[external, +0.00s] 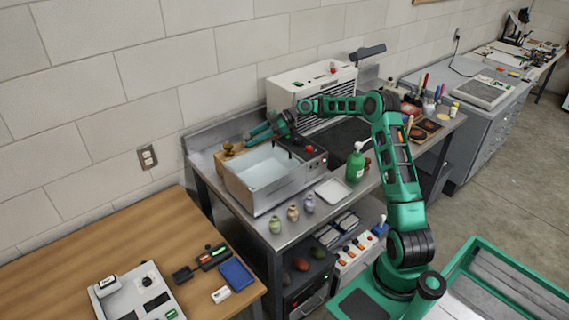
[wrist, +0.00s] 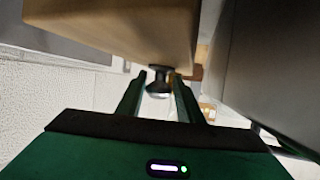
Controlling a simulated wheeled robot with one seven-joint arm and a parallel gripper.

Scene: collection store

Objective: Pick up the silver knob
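In the wrist view a small knob (wrist: 158,82), dark with a pale silvery lower part, shows between and just beyond my fingertips. It is against the lower edge of a tan wooden block (wrist: 115,22); I cannot tell whether it is fixed to it. My gripper (wrist: 158,84) is open, with a finger on each side of the knob and gaps between. In the external view my gripper (external: 248,137) reaches left over the back of the metal basin, near the wooden block (external: 222,163). A brassy knob-like thing (external: 228,149) shows there; the silver knob cannot be made out.
The metal basin (external: 240,190) stands close beside the block, and a grey wall of it seems to fill the right of the wrist view. A white machine (external: 290,88) stands behind. Small vases (external: 293,212) and a green bottle (external: 355,165) stand in front and to the right.

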